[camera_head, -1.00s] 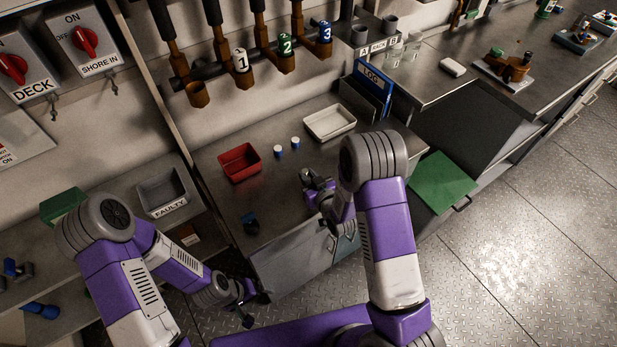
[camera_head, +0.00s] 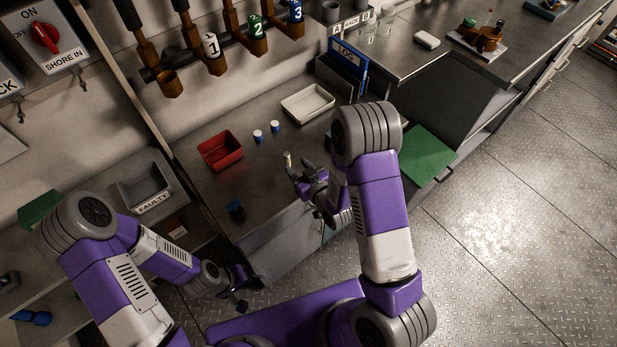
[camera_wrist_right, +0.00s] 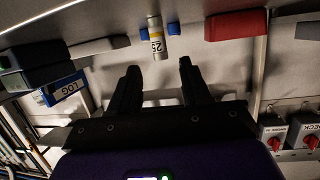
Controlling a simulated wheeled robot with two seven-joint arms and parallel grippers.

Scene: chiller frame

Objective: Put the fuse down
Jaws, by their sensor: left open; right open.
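A pale cylindrical fuse (camera_head: 287,158) stands on the steel bench (camera_head: 270,190), just beyond my right gripper's fingertips. Whether a fingertip touches the fuse, I cannot tell. My left gripper (camera_head: 242,291) is open and empty, low in front of the bench.
The grey FAULTY bin (camera_head: 148,187) is further left.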

